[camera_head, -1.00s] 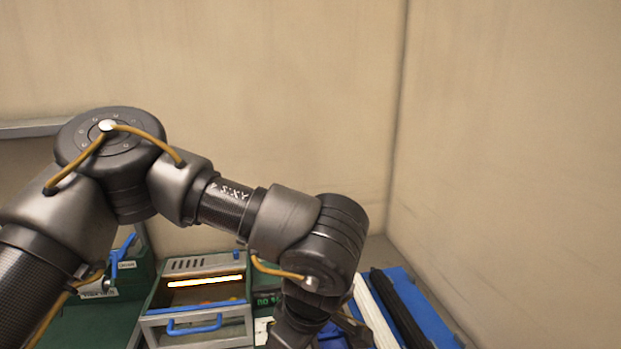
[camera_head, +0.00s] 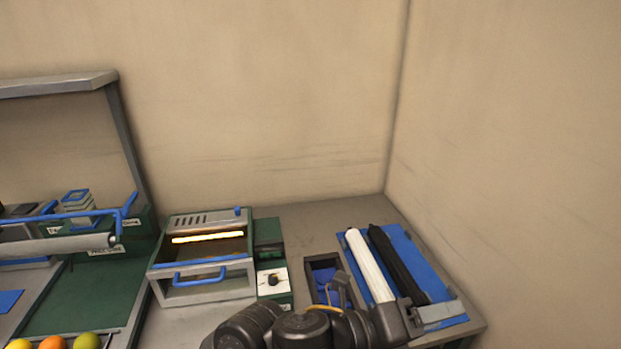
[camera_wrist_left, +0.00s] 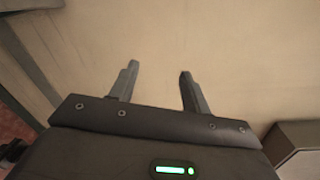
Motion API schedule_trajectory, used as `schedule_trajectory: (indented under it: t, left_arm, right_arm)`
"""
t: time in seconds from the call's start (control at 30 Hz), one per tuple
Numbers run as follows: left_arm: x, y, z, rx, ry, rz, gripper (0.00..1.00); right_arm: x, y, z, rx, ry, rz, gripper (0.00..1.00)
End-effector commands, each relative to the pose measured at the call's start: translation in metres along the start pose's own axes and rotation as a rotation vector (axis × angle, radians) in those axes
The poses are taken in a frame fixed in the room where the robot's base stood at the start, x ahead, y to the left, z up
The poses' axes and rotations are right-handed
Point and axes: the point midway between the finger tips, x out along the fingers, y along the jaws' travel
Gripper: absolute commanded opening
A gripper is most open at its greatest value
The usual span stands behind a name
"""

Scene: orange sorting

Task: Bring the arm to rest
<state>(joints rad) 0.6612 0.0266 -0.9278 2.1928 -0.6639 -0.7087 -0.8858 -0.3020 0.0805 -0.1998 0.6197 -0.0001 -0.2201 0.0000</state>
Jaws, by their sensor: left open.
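My left gripper (camera_wrist_left: 159,68) is open in the left wrist view. Its two grey fingers stand apart with nothing between them, against the plain beige wall. In the head view my dark left arm (camera_head: 300,328) lies low along the bottom edge, in front of the bench. Its wrist end reaches the near end of the blue board at the right. The fingers are hard to make out there. My right gripper is in neither view.
A grey box with a blue handle (camera_head: 200,282) and glowing bar stands mid-bench. A blue board (camera_head: 425,272) carries a white roll (camera_head: 370,265) and a black roll (camera_head: 397,262). Several fruits, including an orange one (camera_head: 53,343), sit lower left. A grey shelf frame (camera_head: 125,140) rises at left.

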Motion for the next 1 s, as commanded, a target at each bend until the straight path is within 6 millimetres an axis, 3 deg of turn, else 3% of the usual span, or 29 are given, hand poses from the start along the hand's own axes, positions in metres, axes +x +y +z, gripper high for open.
schedule_trajectory:
  t: [0.1,0.23,0.37,0.5,0.7,1.0]
  left_arm:
    - [-0.039,0.052,0.041,-0.461,-0.266,0.052,0.47]
    - [-0.102,0.131,0.061,-0.941,-0.566,0.125,0.47]
    - [-0.174,0.208,0.046,-1.341,-0.851,0.199,0.47]
    - [-0.251,0.270,0.004,-1.678,-1.144,0.272,0.47]
    - [-0.329,0.311,-0.057,-1.958,-1.459,0.337,0.47]
    - [-0.411,0.328,-0.134,-2.180,-1.825,0.398,0.47]
  right_arm:
    - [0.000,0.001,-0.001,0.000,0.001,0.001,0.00]
    - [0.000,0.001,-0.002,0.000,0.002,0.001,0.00]
    - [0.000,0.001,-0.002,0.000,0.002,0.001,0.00]
    - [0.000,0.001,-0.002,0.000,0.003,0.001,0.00]
    - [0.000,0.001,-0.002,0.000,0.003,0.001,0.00]
    - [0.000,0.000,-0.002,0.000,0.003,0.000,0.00]
